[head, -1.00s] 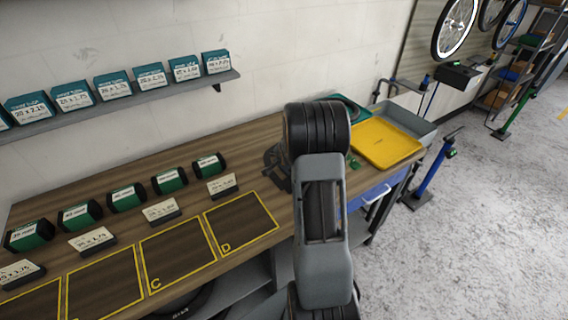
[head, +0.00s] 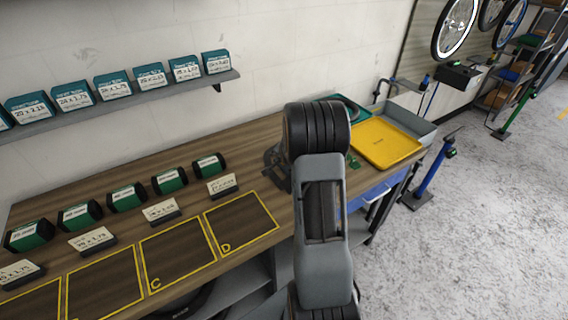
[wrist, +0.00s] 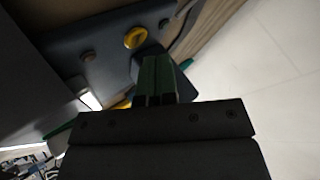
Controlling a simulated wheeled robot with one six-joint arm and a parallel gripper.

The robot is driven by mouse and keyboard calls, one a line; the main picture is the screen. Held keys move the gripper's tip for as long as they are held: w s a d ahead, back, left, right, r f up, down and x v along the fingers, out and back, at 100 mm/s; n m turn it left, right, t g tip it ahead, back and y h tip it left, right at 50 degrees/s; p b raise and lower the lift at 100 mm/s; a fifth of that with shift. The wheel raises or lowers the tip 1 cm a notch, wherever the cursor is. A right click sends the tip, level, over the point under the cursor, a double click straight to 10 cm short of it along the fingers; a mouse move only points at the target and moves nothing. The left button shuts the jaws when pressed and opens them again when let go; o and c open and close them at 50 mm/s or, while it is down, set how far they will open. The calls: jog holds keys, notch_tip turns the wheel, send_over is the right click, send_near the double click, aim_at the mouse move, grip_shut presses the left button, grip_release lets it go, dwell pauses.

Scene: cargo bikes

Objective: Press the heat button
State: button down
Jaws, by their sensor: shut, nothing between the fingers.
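My gripper (wrist: 157,78) is shut and empty, its green fingers side by side in the wrist view. Beyond the fingertips is a dark blue-grey device (wrist: 112,38) with a round yellow button or knob (wrist: 136,37) and small dark round parts (wrist: 88,56) on its face. No label is readable, so I cannot tell which one is the heat button. The fingertips appear just below the yellow part in the picture; contact is unclear. In the head view my arm hides the gripper, and part of a dark object (head: 276,168) shows beside it on the bench.
The wooden bench (head: 240,152) holds green-and-black rolls (head: 168,181), cards and yellow-outlined squares. A yellow tray (head: 385,142) and a grey bin (head: 408,122) lie to the right of my arm. A blue stand (head: 430,180) is on the open floor.

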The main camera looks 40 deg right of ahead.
jog(key=shift+f, duration=0.15)
jog(key=shift+f+b, duration=0.3)
jog(key=shift+f+b, duration=0.35)
jog(key=shift+f, duration=0.05)
dwell(0.7)
jog(key=shift+r, duration=0.2)
jog(key=shift+r+p, duration=0.65)
jog(key=shift+p, duration=0.1)
jog(key=shift+r, duration=0.15)
notch_tip(320, 180, up, 5)
jog(key=p, duration=0.4)
jog(key=shift+p, duration=0.35)
dwell(0.6)
